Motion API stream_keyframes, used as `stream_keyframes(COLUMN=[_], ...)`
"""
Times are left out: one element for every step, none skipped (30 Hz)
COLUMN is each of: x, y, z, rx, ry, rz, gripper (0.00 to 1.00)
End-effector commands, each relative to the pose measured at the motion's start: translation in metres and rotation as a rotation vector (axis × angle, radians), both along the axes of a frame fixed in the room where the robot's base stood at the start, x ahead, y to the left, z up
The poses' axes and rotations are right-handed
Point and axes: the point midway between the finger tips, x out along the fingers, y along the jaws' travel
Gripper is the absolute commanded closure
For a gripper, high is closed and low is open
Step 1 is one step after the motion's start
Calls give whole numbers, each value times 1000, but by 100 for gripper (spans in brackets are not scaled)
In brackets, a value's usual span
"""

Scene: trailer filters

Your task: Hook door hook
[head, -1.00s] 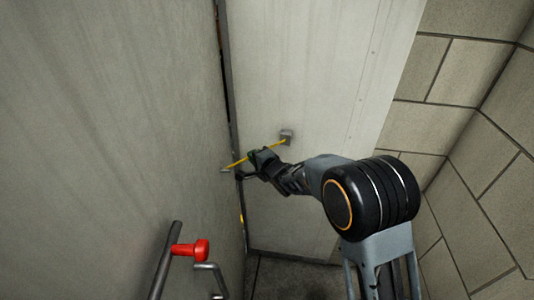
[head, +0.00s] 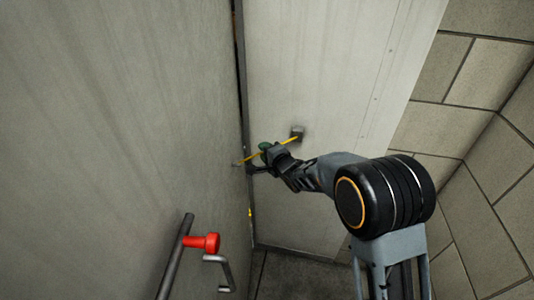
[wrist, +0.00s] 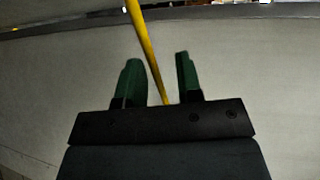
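The door hook is a thin yellow rod (head: 250,158). It runs from a grey bracket (head: 297,131) on the right-hand panel, across the gap, to a small fitting (head: 237,163) on the left door. Its left end meets or lies over this fitting; I cannot tell whether it is seated. My gripper (head: 265,152) is at the middle of the rod. In the wrist view the yellow rod (wrist: 146,50) passes between the two green fingers, which stand apart with space beside the rod. Part of the rod is hidden behind the gripper in the head view.
The large grey left door (head: 120,120) carries a dark bar with a red knob (head: 205,243) and a bent grey handle (head: 222,272). A narrow dark gap separates it from the pale right panel (head: 330,70). A block wall (head: 490,90) stands at the right.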

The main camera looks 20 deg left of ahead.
Motion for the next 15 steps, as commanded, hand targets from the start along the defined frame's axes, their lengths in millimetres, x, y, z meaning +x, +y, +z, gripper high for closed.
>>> stream_keyframes(x=[-1,-2,-4,-6,-8,-12,-16,-20,-25,-30,-34,-40,-44,-48,-54], y=[-1,-2,-5,-7,-10,-14,-18,-22,-28,-32,-37,-43,-48,-52,-58], z=[0,0,1,1,2,3,4,5,8,9,9,11,13,14,16], rx=[0,-1,-2,-1,-1,-1,-1,1,1,1,1,1,1,1,1], ry=[0,1,0,-1,-1,-1,-1,-1,-2,-1,-1,-1,-2,-2,-2], rz=[0,0,-1,-1,-1,-1,-1,-1,-1,-1,-1,-1,-1,-1,-1], gripper=[67,67,67,67,67,67,67,67,67,67,67,67,67,67,67])
